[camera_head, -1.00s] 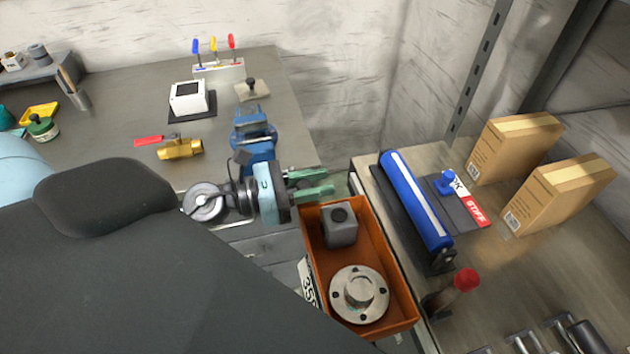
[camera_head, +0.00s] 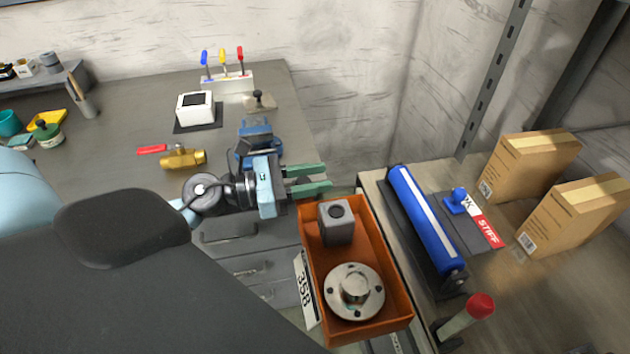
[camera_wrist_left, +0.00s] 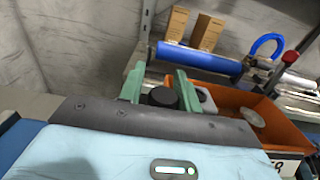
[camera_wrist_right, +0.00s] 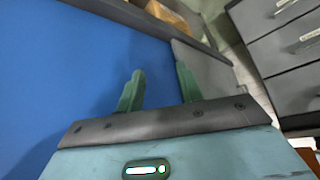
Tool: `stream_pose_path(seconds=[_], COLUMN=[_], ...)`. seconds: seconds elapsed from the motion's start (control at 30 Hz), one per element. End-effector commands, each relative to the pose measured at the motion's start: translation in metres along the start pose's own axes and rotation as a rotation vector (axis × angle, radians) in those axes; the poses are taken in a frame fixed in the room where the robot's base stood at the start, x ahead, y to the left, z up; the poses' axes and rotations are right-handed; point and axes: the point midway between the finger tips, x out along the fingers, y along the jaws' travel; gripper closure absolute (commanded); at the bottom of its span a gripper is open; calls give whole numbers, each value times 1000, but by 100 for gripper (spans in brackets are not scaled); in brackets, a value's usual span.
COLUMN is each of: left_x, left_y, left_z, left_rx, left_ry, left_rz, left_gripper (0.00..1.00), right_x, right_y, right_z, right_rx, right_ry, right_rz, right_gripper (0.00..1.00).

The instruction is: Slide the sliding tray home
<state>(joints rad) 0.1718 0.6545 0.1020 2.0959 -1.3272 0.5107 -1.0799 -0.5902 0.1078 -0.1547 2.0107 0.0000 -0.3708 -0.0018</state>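The orange sliding tray (camera_head: 386,250) sits low between the grey bench and the wooden one, with a white label on its left side. It holds a grey block (camera_head: 336,225) with a round hole and a metal flange (camera_head: 354,290). My left gripper (camera_head: 329,178) is open beyond the tray's far end, its fingers pointing right. In the left wrist view the open left fingers (camera_wrist_left: 158,80) have a dark round knob (camera_wrist_left: 160,97) behind or between them; I cannot tell contact. The tray (camera_wrist_left: 265,110) lies right of them. My right gripper (camera_wrist_right: 158,80) is open, with a blue surface behind it.
A blue roll (camera_head: 422,220) lies along the left edge of the wooden bench (camera_head: 545,300), with a red-capped cylinder (camera_head: 468,315) nearer. Cartons (camera_head: 530,165) stand behind. A blue vise (camera_head: 256,133) sits by the left gripper. Drawers (camera_head: 250,268) are left of the tray.

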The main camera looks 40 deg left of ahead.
Motion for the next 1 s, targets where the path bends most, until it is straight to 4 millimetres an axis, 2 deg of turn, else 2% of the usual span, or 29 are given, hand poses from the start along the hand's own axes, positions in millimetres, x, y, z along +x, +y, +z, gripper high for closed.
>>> stream_pose_path(seconds=[0.03, 0.1, 0.13, 0.47, 0.57, 0.8, 1.0], left_x=[0, 0, 0, -3, -11, -44, -67], left_y=[1, 1, 1, -1, -1, 0, 0], left_z=[2, 2, 2, 0, -3, -4, -2], left_rx=[3, 2, 2, 0, -3, -4, -2], left_ry=[-3, -2, -2, 0, 3, 4, 1], left_rz=[3, 2, 1, -2, -1, 0, 1], left_gripper=[62, 53, 52, 52, 52, 52, 52], right_x=[0, 0, 0, 0, 2, 8, 12], right_y=[0, 0, -1, -1, -2, -2, -2], right_z=[0, 0, 0, 2, 7, 21, 24], right_rx=[1, 1, 2, 4, 5, 7, 8], right_ry=[1, 1, 1, -2, -9, -31, -36], right_rz=[0, 0, 0, -1, -2, -4, -5], right_gripper=[64, 64, 64, 64, 64, 64, 64])
